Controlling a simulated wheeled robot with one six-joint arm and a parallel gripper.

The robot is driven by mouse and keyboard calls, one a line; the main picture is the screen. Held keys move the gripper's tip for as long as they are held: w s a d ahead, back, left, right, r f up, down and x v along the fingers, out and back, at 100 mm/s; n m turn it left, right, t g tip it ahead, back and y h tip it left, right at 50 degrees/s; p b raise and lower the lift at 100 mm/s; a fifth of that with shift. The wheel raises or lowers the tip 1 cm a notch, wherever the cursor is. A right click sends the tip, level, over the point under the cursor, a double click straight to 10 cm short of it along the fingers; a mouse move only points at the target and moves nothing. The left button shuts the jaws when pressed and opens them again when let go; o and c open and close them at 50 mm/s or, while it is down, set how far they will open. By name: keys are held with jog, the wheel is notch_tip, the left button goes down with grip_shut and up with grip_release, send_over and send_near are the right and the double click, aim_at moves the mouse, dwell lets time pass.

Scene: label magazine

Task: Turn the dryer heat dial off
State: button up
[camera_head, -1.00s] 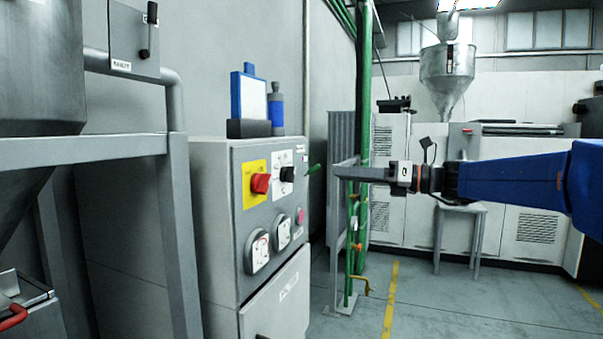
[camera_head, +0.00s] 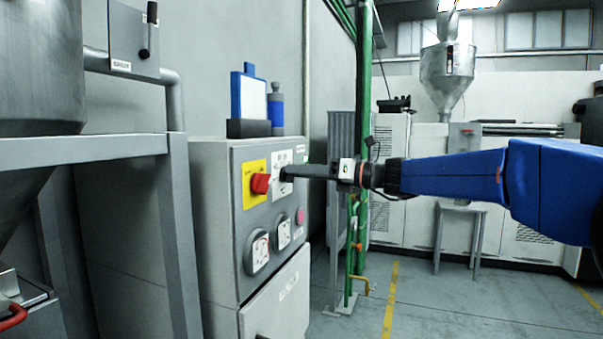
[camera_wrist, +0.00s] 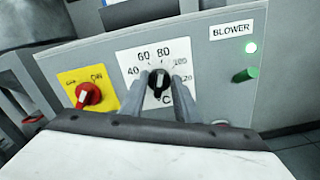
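The dryer heat dial (camera_wrist: 158,84) is a black knob on a white plate marked 40, 60, 80, 100, 120 and C in the wrist view. Its pointer stands near upright, between the 60-80 marks. My gripper (camera_wrist: 158,90) has its two grey fingers on either side of the dial, with small gaps showing; I cannot tell if they touch it. In the head view my gripper (camera_head: 290,172) reaches the white dial plate (camera_head: 280,160) from the right and hides most of the dial.
A red switch (camera_wrist: 88,95) on a yellow plate sits left of the dial, also in the head view (camera_head: 260,183). Right of it are a green blower button (camera_wrist: 246,74) and a lit lamp (camera_wrist: 250,48).

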grip_shut()
jog(key=shift+n, duration=0.4)
jog(key=n, duration=1.5)
jog(key=s+f+n, duration=0.1)
jog(key=n, duration=0.7)
jog(key=shift+s+a+f, duration=0.1)
jog(key=shift+a, duration=0.15)
dwell(0.5)
